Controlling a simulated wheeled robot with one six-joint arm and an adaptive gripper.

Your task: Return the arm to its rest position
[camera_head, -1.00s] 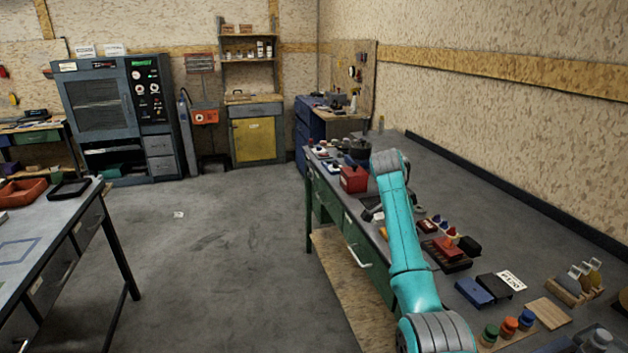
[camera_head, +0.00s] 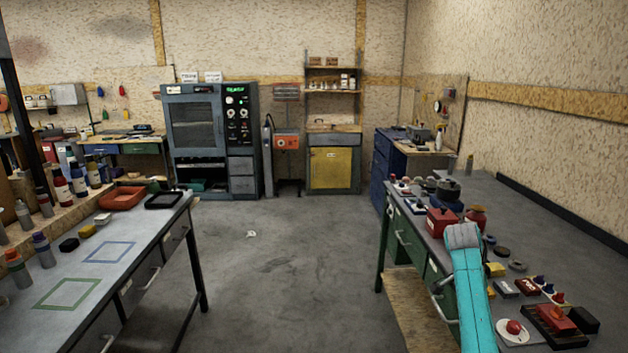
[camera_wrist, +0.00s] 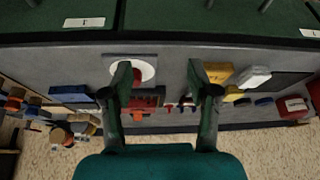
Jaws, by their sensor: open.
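My arm's teal link (camera_head: 470,292) reaches over the right workbench (camera_head: 520,205) in the head view, rising from the bottom edge to a grey joint. I cannot make out my gripper clearly in that view. In the wrist view my gripper (camera_wrist: 163,92) has its two dark green fingers spread wide apart, with nothing held between them. Beyond the fingers lie a white disc (camera_wrist: 147,72) and a red block (camera_wrist: 152,101) on the grey bench top. The fingers overlap these in the picture; I cannot tell the height above them.
A left table (camera_head: 60,325) holds bottles and an orange tray (camera_head: 122,198). The floor between (camera_head: 285,275) is mostly clear.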

